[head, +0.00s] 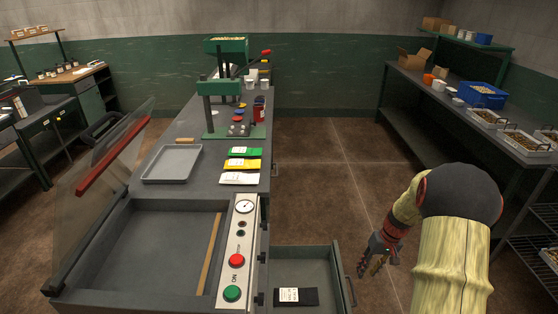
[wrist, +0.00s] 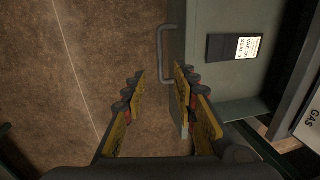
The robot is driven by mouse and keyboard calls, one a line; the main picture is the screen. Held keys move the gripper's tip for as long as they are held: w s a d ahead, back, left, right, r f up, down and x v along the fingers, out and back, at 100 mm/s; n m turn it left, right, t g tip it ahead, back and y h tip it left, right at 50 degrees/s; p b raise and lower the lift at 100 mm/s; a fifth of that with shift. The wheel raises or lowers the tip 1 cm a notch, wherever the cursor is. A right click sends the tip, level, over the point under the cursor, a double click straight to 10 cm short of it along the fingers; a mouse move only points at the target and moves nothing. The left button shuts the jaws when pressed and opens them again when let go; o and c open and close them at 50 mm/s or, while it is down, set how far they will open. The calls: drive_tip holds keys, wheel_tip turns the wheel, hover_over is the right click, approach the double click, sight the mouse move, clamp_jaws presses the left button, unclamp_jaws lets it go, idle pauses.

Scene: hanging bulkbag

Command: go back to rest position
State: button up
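My gripper (head: 376,262) hangs in free air to the right of the open drawer in the head view. The packet also shows in the wrist view (wrist: 225,47). The drawer's handle (wrist: 163,55) is close beside the fingers; I cannot tell the exact gap.
The machine (head: 150,245) has its clear lid raised, with a gauge and red and green buttons. A grey tray (head: 172,164) and several coloured packets (head: 243,165) lie behind it. A shelf bench (head: 440,88) with bins runs along the right. The floor (head: 335,160) between is clear.

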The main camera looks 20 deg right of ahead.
drive_tip(key=s+a+r+n+t, duration=0.1)
drive_tip(key=s+a+r, duration=0.5)
drive_tip(key=a+r, duration=0.4)
drive_tip(key=s+a+r+n+t+h, duration=0.1)
drive_tip(key=s+a+r+t, duration=0.1)
drive_tip(key=s+a+r, duration=0.4)
drive_tip(key=s+a+r+n+t+h, duration=0.1)
drive_tip(key=s+a+r, duration=0.5)
drive_tip(key=a+r, duration=0.8)
wheel_tip(320, 180, up, 2)
drive_tip(key=shift+n+t+p, duration=0.3)
drive_tip(key=shift+t+p, duration=0.05)
drive_tip(key=shift+t, duration=0.15)
